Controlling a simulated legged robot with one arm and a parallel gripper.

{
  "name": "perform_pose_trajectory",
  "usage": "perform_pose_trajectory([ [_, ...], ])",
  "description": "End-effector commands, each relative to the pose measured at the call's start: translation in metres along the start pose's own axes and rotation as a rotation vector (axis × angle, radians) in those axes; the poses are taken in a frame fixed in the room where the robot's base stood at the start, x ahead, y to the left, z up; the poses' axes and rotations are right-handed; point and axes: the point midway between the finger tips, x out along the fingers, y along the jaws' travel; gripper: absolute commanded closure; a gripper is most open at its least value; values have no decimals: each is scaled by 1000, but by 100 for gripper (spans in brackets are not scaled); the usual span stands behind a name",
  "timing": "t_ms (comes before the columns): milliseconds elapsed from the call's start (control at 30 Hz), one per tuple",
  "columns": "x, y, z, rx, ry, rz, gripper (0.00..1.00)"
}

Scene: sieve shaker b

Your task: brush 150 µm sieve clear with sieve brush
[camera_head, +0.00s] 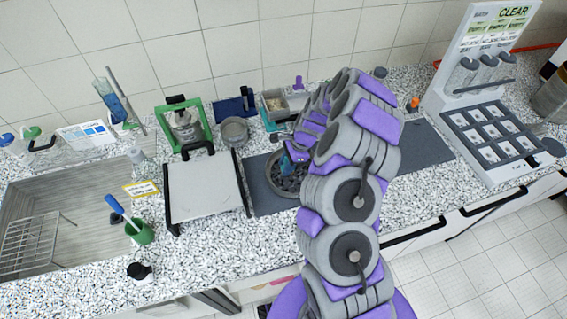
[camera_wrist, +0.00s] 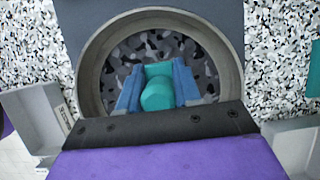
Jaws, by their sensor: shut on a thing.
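A round grey metal sieve (camera_wrist: 92,64) fills the middle of the wrist view, with a mottled grey and black mesh or contents inside its rim. In the head view the sieve (camera_head: 266,190) lies on a dark mat on the counter. My gripper (camera_wrist: 157,90) is shut on a teal thing with blue pads, which I take for the sieve brush (camera_wrist: 157,92). It is over the inside of the sieve. I cannot tell whether its bristles touch the mesh. My arm hides the sieve's right side in the head view, and no size label is readable.
A white board with black handles (camera_head: 203,190) stands left of the sieve. A grey pan (camera_head: 235,131) and a green-framed device (camera_head: 183,122) are behind. A green cup (camera_head: 140,233) with a blue-handled brush is further left. A tray rack (camera_head: 494,141) stands right. Front counter is mostly clear.

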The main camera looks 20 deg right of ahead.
Motion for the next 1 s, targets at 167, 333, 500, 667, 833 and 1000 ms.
perform_pose_trajectory([
  [167, -6, 6, -13, 2, 0, 1, 97],
  [333, -8, 10, -21, 0, 0, 1, 97],
  [500, -10, 12, -25, 1, 0, 1, 97],
  [667, -15, 17, -34, 2, 0, 1, 97],
  [833, -21, 22, -45, 2, 0, 0, 97],
  [1000, -24, 26, -52, 1, 0, -1, 97],
])
